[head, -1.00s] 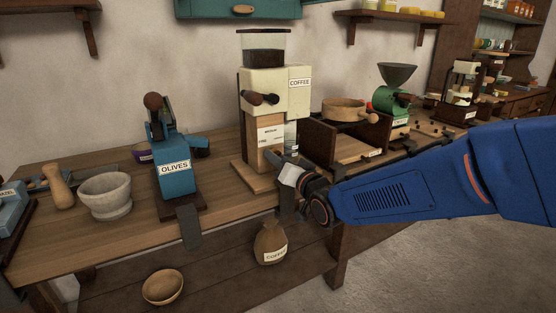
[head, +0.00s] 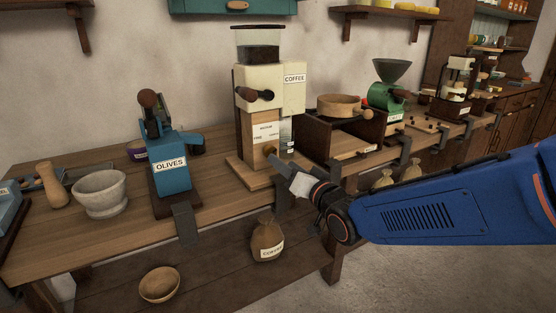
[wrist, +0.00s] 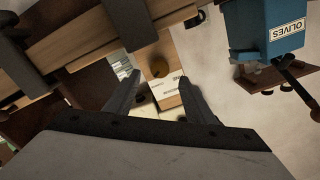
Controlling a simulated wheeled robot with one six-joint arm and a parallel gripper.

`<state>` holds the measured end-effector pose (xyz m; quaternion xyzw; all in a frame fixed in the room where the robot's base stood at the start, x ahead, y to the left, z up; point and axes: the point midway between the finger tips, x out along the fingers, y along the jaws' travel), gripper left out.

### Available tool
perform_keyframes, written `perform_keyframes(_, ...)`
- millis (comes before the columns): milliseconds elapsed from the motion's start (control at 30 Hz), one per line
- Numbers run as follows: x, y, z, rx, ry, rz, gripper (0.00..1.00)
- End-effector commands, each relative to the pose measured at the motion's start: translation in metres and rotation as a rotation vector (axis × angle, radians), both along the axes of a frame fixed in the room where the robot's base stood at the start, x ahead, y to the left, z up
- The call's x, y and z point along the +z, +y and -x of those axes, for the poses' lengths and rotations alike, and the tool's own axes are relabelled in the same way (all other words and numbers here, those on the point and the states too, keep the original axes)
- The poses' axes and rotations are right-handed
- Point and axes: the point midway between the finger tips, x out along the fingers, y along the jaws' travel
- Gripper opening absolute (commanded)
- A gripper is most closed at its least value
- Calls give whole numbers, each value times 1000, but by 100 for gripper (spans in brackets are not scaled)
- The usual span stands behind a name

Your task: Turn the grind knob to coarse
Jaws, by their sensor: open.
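The cream-and-wood coffee grinder (head: 254,90) stands upright on the bench, labelled COFFEE. Its round brown grind knob (head: 270,150) sits low on the wooden front, below a pale scale plate (head: 265,131) reading MEDIUM and, at the left, FINE. The knob also shows in the wrist view (wrist: 159,67), ahead of my fingers. My gripper (head: 277,161) is open in front of the knob; in the wrist view its two fingers (wrist: 159,82) are spread on either side of it, with gaps between. I cannot tell which mark the knob points to.
The blue OLIVES machine (head: 172,172) and a stone mortar (head: 101,194) stand left of the grinder. A dark wooden box with a drawer (head: 356,151) stands close to its right. A COFFEE sack (head: 267,240) and a wooden bowl (head: 160,284) are on the lower shelf.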

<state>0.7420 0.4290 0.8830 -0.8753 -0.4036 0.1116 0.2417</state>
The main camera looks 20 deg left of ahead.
Motion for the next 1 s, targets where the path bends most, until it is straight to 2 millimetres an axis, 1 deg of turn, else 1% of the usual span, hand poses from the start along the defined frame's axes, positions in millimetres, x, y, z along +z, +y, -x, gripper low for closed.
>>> perform_keyframes(33, 1, -8, 7, -1, -1, -1, 50)
perform_keyframes(200, 1, -30, 26, -1, -1, -1, 50)
perform_keyframes(500, 0, -65, 56, 0, -1, 1, 50)
perform_keyframes(700, 0, -76, 66, 1, 1, 1, 50)
perform_keyframes(1000, -1, -79, 68, 1, 1, 1, 50)
